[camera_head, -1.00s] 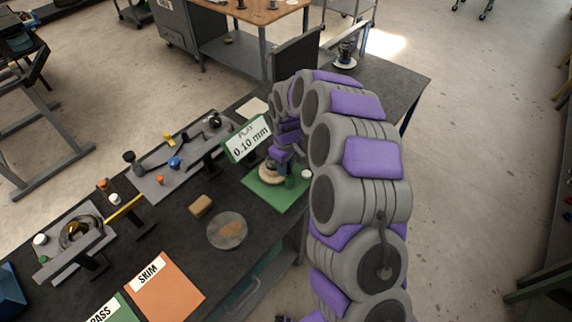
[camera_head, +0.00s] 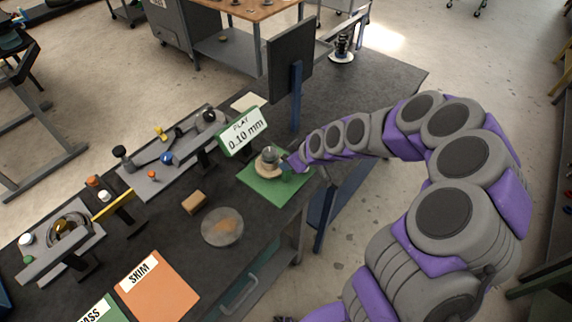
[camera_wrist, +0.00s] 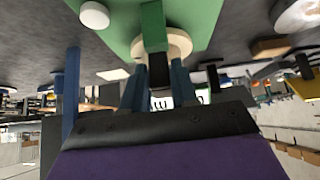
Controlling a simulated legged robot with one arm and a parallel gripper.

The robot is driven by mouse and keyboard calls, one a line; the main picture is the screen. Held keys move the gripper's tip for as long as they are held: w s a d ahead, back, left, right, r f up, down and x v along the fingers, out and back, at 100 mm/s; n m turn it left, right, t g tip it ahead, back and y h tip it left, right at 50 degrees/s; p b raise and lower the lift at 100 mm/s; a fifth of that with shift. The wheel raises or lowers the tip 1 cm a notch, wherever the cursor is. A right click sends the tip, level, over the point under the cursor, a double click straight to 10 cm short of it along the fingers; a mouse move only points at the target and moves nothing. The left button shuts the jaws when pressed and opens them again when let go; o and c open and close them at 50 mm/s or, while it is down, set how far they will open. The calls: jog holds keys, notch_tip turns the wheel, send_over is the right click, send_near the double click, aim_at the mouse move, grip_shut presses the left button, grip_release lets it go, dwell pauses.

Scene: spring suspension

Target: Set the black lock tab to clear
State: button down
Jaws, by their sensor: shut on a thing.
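My gripper (camera_head: 289,164) reaches in from the right to the small fixture on the green mat (camera_head: 262,191). The fixture has a pale round base (camera_head: 262,168) and a grey upper part (camera_head: 270,154). In the wrist view, my gripper's two blue fingers (camera_wrist: 156,82) are on either side of a black tab (camera_wrist: 158,68), shut on it. The tab sits in front of a green upright piece (camera_wrist: 153,25) and a cream disc (camera_wrist: 181,45). The tab's markings and setting cannot be read. In the head view my gripper hides the tab.
A sign (camera_head: 242,131) reading "PLAY 0.10 mm" stands behind the fixture. A round dish (camera_head: 222,226), a tan block (camera_head: 194,202) and an orange "SKIM" sheet (camera_head: 160,287) lie to the left. A dark upright panel (camera_head: 290,62) stands behind my arm. A white knob (camera_wrist: 94,14) is on the mat.

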jog(key=shift+s+d+f+t+y+b, duration=0.2)
jog(key=shift+t+y+b, duration=0.2)
jog(key=shift+b, duration=0.55)
jog(key=shift+s+d+f+t+y+b, duration=0.15)
jog(key=shift+t+y+b, duration=0.25)
jog(key=shift+b, duration=0.85)
jog(key=c, duration=1)
grip_release()
jog(key=shift+d, duration=0.1)
jog(key=shift+o, duration=0.2)
jog(key=shift+r, duration=0.1)
jog(key=p+v, duration=0.2)
jog(key=v, duration=1.5)
jog(key=shift+d+p, duration=0.3)
jog(key=shift+d, duration=0.15)
